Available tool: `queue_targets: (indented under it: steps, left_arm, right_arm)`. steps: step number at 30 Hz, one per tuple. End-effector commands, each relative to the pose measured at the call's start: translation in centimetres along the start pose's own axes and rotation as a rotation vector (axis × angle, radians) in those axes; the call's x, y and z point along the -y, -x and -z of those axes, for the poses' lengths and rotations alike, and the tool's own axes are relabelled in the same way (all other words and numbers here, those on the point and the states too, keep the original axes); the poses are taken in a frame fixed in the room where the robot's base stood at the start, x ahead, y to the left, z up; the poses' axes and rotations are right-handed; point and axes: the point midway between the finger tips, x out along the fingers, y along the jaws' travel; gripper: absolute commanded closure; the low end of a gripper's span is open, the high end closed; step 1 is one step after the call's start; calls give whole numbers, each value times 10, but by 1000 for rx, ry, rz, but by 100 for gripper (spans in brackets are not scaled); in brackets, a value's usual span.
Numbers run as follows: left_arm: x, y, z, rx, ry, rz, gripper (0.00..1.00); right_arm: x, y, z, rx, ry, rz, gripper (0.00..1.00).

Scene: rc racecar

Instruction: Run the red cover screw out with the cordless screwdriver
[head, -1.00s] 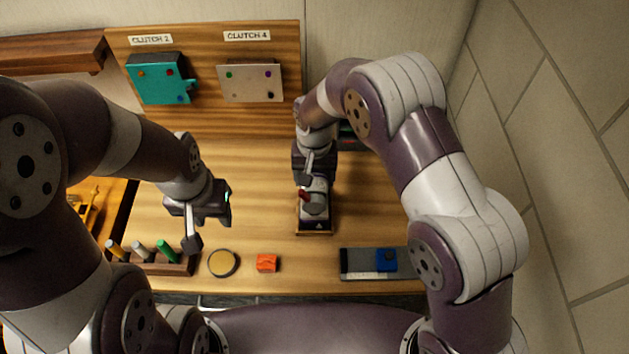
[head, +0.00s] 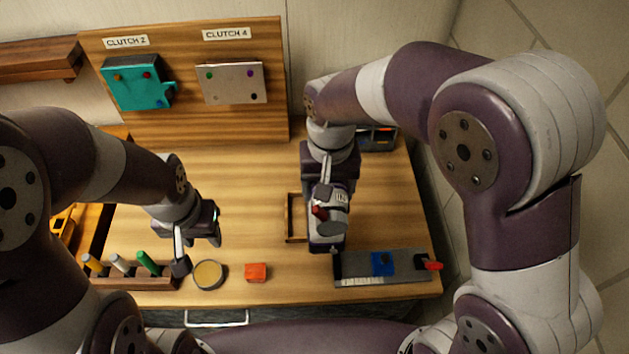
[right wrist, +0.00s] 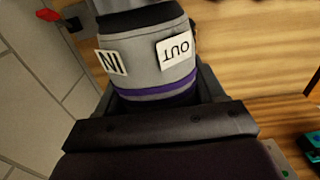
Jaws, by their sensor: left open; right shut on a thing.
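The cordless screwdriver (head: 326,236) is grey and dark with a red part on its side. My right gripper (head: 328,196) is shut on it, above the table and to the right of an open wooden cradle (head: 290,228). The right wrist view shows its grey body (right wrist: 146,62) with a purple band and IN and OUT labels between the jaws. A red screw (head: 146,75) shows on the teal clutch box (head: 133,94) under the CLUTCH 2 sign. My left gripper (head: 199,246) is open and empty above the table at left. The screwdriver's bit is unclear.
A silver box (head: 234,92) hangs under CLUTCH 4.

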Motion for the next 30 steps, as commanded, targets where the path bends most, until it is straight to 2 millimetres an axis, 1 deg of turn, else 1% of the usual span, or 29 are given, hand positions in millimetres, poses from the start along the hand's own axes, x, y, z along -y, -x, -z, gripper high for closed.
queue_targets:
  steps: [1,5,9,22,25,30]
  left_arm:
    - [0,-4,0,0,0,0,57]
    - [0,-3,0,0,0,0,57]
    - [0,6,1,0,0,0,57]
    - [0,35,4,0,0,0,57]
    - [0,39,5,0,0,0,57]
    - [0,37,4,0,0,0,57]
  right_arm:
    - [-2,4,-4,-6,0,3,86]
    - [-6,12,-12,-5,0,2,86]
    - [-8,24,-15,-3,0,1,86]
    - [-7,55,-14,-4,0,2,86]
    - [-7,58,-14,-3,0,2,86]
    - [-7,57,-14,-3,0,2,86]
